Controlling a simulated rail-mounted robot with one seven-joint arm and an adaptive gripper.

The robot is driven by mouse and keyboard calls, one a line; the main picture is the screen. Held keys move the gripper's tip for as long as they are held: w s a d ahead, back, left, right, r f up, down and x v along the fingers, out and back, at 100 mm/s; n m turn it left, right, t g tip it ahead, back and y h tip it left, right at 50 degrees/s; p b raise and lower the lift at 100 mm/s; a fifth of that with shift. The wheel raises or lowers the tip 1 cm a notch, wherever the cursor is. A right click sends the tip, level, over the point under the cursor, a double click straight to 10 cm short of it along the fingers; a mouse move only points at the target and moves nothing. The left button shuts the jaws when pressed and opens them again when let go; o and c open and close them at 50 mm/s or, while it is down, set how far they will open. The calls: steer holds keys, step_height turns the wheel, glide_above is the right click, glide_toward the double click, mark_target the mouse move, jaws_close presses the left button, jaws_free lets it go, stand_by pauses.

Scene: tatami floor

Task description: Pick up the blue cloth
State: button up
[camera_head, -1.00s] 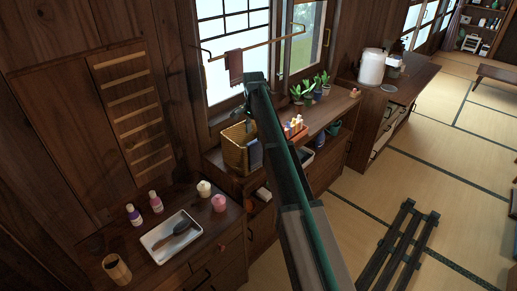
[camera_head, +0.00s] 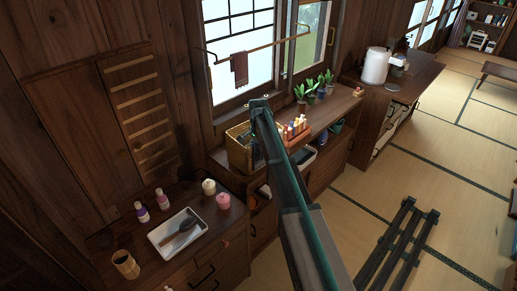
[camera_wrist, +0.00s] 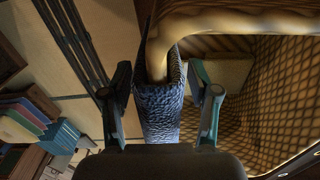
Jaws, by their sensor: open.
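In the wrist view, the blue cloth (camera_wrist: 158,115) is textured and hangs over the thick rim of a woven basket (camera_wrist: 240,22). My gripper (camera_wrist: 160,78) is open, with one finger on each side of the cloth. Gaps show between the cloth and the fingers, so it is not clamped. The cloth's lower end is hidden behind the gripper body. In the head view, the basket (camera_head: 238,153) stands on the low cabinet under the window. My arm covers its right side, and the gripper there is largely hidden.
A red rack of small bottles (camera_head: 295,131) and potted plants (camera_head: 312,92) stand right of the basket. A brown towel (camera_head: 240,68) hangs on a rail above. A white tray (camera_head: 160,236) with a brush lies on the nearer cabinet. Tatami floor (camera_head: 440,150) is open at right.

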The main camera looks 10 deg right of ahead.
jaws_close()
stand_by(0.3)
step_height(320, 180, up, 18)
steer(key=b, duration=0.6)
stand_by(0.4)
